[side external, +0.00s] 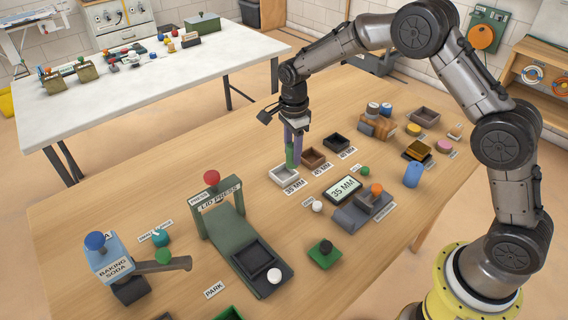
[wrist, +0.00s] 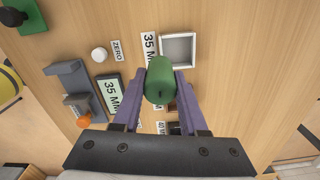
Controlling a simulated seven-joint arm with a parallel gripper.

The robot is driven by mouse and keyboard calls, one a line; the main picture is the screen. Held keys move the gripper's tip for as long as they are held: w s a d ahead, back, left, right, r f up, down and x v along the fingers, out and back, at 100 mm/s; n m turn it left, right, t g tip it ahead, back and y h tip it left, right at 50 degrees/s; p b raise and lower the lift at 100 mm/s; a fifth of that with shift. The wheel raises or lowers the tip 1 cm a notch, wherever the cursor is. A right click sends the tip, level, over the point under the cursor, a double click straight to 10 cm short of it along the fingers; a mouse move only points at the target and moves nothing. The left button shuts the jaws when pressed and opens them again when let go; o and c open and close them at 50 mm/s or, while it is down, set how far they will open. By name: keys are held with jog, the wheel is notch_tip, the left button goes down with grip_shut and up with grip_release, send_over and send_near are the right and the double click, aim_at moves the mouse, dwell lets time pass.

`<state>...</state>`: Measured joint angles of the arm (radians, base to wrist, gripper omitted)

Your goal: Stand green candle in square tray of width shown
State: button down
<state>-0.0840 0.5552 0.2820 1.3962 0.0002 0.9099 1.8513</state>
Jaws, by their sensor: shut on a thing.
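My gripper (side external: 293,150) points down with its purple fingers shut on the green candle (side external: 289,156). The candle is upright; in the wrist view the candle (wrist: 159,82) sits between the fingertips. The white square tray (side external: 284,174) carries the label 35 MM. It shows in the wrist view (wrist: 178,50) just beyond the candle, empty where visible. In the side view the candle's lower end overlaps the tray's back edge; I cannot tell whether they touch. A display (side external: 343,189) reads 35 MM.
A brown tray (side external: 313,158) and a black tray (side external: 336,144) stand behind the white tray. A grey gauge with an orange knob (side external: 376,189) is right of the display. The green lid press (side external: 230,226) stands front left. Bare tabletop lies left of the white tray.

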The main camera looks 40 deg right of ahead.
jog(key=w+f, duration=0.3)
jog(key=shift+a+f, duration=0.15)
jog(key=shift+f, duration=0.1)
jog(key=shift+w+f, duration=0.1)
jog(key=shift+f, duration=1.5)
jog(key=shift+f, duration=0.1)
jog(key=shift+c, duration=2.2)
grip_release()
